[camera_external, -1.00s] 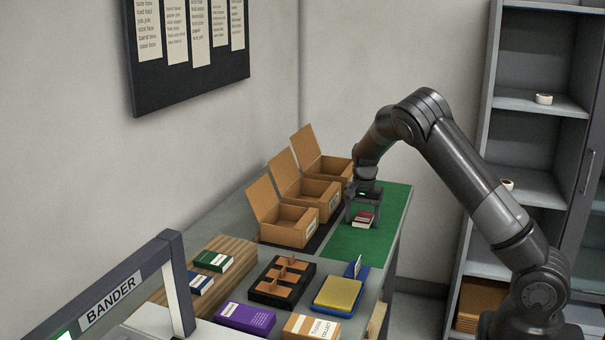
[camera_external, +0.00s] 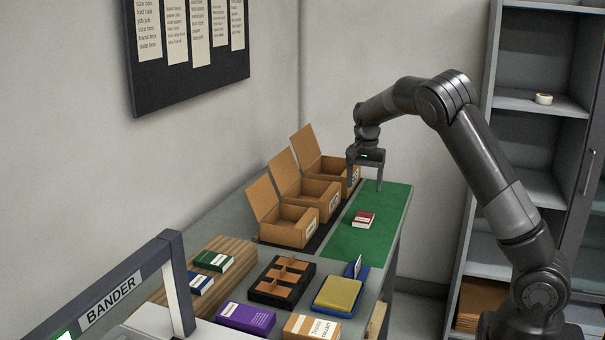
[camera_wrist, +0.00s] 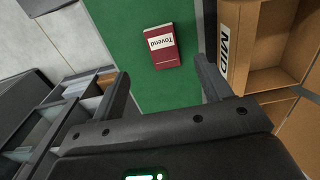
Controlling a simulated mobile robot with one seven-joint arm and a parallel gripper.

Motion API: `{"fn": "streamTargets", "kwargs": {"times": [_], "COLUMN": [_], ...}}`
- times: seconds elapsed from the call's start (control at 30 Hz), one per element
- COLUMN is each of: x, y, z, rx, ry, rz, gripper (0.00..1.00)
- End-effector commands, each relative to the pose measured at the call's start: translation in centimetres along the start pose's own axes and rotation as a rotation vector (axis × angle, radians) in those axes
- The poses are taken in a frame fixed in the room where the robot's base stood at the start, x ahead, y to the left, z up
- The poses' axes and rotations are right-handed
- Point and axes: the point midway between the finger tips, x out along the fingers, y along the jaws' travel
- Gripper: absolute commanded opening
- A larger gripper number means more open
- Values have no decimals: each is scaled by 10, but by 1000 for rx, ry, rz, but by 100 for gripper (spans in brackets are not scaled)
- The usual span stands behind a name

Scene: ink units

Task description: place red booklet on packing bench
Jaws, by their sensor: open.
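The red booklet (camera_external: 363,219) lies flat on the green mat (camera_external: 345,241) on the packing bench (camera_external: 226,214). In the wrist view the red booklet (camera_wrist: 162,46) shows a white label reading "Tovend", and green mat surrounds it. My gripper (camera_external: 364,188) is open and empty, raised above the mat and apart from the booklet. In the wrist view the two fingers of my gripper (camera_wrist: 165,88) are spread wide with nothing between them.
Open cardboard boxes (camera_external: 292,222) stand in a row left of the mat. A green booklet (camera_external: 213,260), a divided black tray (camera_external: 281,281), a yellow pad (camera_external: 338,293) and a purple box (camera_external: 245,318) are nearer. Shelves (camera_external: 528,160) stand at right. The mat around the booklet is clear.

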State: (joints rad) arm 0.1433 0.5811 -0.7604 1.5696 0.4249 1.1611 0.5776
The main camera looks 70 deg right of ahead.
Motion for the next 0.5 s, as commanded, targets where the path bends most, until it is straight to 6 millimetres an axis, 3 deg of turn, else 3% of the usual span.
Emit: {"fn": "streamTargets", "kwargs": {"times": [0.17, 0.27, 0.5], "x": [-6, -16, -56], "y": [1, 4, 21], "z": [6, 23, 98], "rx": [-15, -64, -294], "ry": [-6, -22, -63], "rz": [-9, -35, -137], "gripper": [71, 71, 71]}}
